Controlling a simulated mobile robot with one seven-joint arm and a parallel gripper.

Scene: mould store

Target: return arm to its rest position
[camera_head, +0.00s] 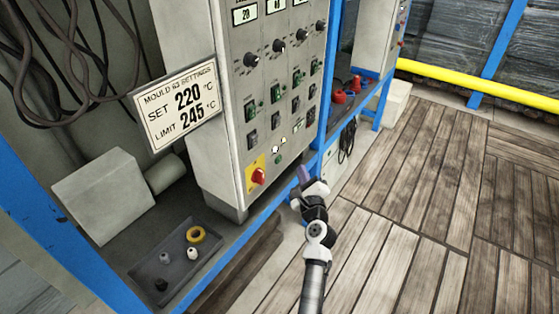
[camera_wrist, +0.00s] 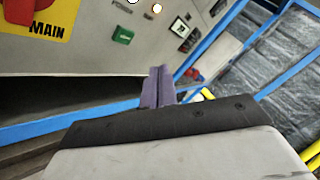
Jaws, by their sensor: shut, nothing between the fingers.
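My gripper (camera_head: 303,174) is in front of the lower right edge of the grey control cabinet (camera_head: 237,158) in the head view, with my arm reaching up from the bottom of the picture. In the wrist view its two purple fingers (camera_wrist: 158,88) are pressed together with nothing between them. The fingers point towards the cabinet's lower edge and the blue frame, and look apart from the panel. The cabinet front carries black knobs, green switches and a red rotary main switch (camera_head: 258,176) on a yellow plate, which partly shows in the wrist view (camera_wrist: 28,8).
A dark tray (camera_head: 176,266) with a yellow ring and small parts lies on the shelf at lower left. A blue frame post (camera_head: 331,75) stands beside the cabinet. The wooden floor (camera_head: 425,220) at right is clear.

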